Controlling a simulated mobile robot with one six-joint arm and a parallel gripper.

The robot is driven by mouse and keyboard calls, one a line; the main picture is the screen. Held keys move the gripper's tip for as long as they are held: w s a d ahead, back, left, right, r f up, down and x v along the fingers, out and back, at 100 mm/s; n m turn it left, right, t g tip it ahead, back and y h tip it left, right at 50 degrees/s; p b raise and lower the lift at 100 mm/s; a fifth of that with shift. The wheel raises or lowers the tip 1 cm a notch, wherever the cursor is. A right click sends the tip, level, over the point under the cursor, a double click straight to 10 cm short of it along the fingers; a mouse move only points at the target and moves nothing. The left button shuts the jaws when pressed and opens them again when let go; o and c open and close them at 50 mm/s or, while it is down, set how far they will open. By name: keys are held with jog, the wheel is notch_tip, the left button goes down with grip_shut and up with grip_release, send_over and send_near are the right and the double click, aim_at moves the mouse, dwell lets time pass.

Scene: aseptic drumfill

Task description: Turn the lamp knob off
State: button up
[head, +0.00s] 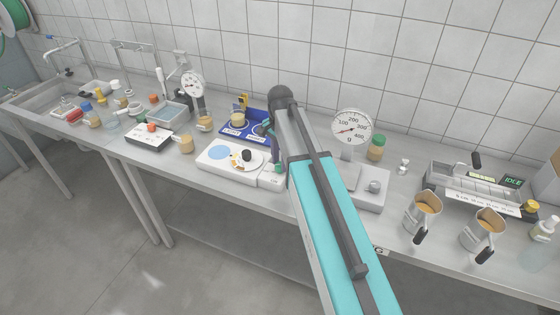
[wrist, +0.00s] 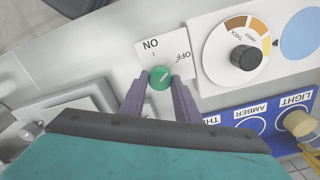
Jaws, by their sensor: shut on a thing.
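The lamp knob (wrist: 160,77) is small, round and green, on a white plate (wrist: 150,49) printed ON and OFF. In the wrist view, my gripper (wrist: 159,84) has its two grey-purple fingers on either side of the knob, closed on it. A pale mark shows on the knob; its exact pointing is too small to tell. In the head view the green knob (head: 277,168) shows at the right end of the white lamp unit (head: 225,168). My arm hides part of the gripper there.
A black dial knob (wrist: 245,57) sits beside the lamp knob on the white unit. A blue tray (wrist: 270,110) with labels and a jar (wrist: 298,123) lies behind it. In the head view, a scale (head: 352,127) stands right of my arm, and several jars crowd the bench.

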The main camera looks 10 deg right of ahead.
aim_at(280, 164)
jog(key=shift+m, duration=1.2)
jog(key=o, duration=1)
jog(key=shift+o, duration=0.2)
jog(key=shift+r, duration=0.1)
notch_tip(280, 164, up, 14)
jog(key=b, duration=0.3)
